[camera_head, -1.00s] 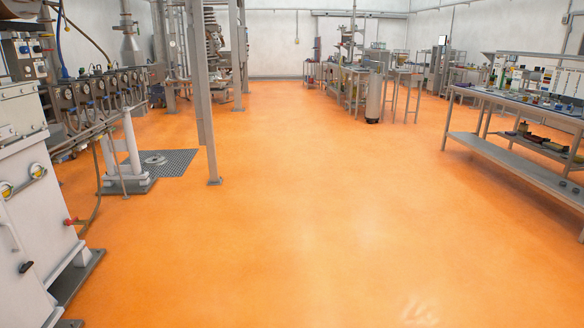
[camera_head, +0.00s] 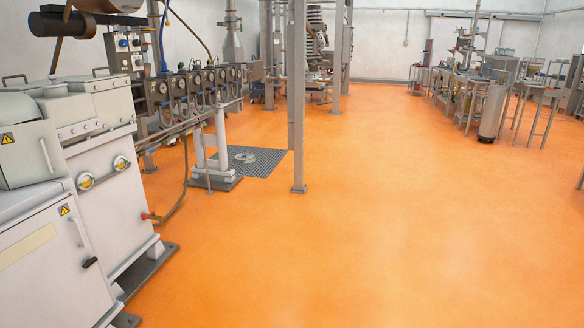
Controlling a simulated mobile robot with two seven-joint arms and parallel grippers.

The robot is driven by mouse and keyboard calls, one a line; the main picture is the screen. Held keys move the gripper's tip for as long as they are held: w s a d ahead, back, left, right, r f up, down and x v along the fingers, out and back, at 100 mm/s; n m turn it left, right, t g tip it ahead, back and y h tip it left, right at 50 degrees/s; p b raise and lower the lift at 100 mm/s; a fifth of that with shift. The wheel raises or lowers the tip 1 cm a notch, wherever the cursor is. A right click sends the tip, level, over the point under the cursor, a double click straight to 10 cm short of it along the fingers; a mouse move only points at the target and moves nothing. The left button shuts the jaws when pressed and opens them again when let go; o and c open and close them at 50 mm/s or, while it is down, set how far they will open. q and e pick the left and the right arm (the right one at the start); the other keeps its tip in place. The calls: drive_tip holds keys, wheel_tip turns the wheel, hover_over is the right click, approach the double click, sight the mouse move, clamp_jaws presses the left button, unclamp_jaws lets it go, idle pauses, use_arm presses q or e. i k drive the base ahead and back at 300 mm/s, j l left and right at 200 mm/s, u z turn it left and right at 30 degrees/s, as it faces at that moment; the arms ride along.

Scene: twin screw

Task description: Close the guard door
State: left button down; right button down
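A white machine (camera_head: 105,190) stands at the left. On its near part, a white panel with a yellow warning sign and a pale upright handle (camera_head: 46,155) faces me. Below it is a second white panel (camera_head: 65,275) with a warning sign, a pale handle and a black latch. I cannot tell which of these is the guard door, or whether it is open. The left edge of the picture cuts off part of the machine. Neither of my grippers shows in this view.
A grey post (camera_head: 298,100) stands on the orange floor (camera_head: 380,230), which is clear ahead and to the right. Benches (camera_head: 480,95) and a grey cylinder (camera_head: 492,112) stand at the far right.

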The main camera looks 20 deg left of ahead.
sight(31, 152)
drive_tip(key=i+u, duration=0.4)
drive_tip(key=i+l+u, duration=0.1)
drive_tip(key=i+u, duration=0.25)
drive_tip(key=i, duration=0.25)
drive_tip(key=i+u, duration=0.35)
drive_tip(key=i+j+u, duration=0.1)
drive_tip(key=u, duration=0.25)
drive_tip(key=i+l+u, duration=0.1)
drive_tip(key=i+u, duration=0.25)
drive_tip(key=i+j+u, duration=0.15)
drive_tip(key=u, duration=0.2)
drive_tip(key=i+u, duration=0.5)
drive_tip(key=u, duration=0.15)
